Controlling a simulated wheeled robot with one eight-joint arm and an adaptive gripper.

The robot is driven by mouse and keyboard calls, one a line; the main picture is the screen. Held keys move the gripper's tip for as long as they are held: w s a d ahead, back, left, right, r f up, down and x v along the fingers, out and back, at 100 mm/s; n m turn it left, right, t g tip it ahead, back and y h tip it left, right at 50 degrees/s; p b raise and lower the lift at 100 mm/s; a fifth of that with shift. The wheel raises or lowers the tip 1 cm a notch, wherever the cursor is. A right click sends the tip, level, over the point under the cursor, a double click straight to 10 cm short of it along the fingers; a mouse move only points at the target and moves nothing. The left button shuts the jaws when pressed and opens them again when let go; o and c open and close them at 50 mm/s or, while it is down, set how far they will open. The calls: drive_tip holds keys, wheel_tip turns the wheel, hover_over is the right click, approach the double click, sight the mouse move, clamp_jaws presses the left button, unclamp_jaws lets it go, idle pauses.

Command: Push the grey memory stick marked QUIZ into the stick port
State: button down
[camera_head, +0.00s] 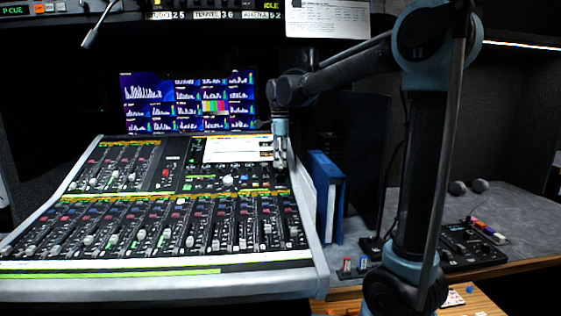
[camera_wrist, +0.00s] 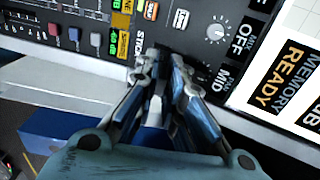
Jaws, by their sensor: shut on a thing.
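My gripper (camera_head: 280,158) is over the upper right part of the mixing console, by a white panel. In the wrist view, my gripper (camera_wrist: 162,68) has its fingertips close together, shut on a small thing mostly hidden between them. I take it for the grey memory stick; its QUIZ marking cannot be read. The stick port itself is not clearly visible; the fingertips cover the area beside the label. I cannot tell whether the stick touches the port.
A display reading MEMORY READY (camera_wrist: 280,78) is right of the fingers. A knob (camera_wrist: 215,31) is close by. The console (camera_head: 165,225) has many faders. A blue binder (camera_head: 325,198) stands right of it. Small red and blue pieces (camera_head: 354,264) stand on the desk.

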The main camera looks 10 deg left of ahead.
drive_tip(key=shift+f, duration=1.2)
drive_tip(key=c, duration=1.6)
unclamp_jaws()
drive_tip(key=shift+r, duration=0.1)
wheel_tip(320, 180, up, 12)
drive_tip(key=shift+f, duration=0.1)
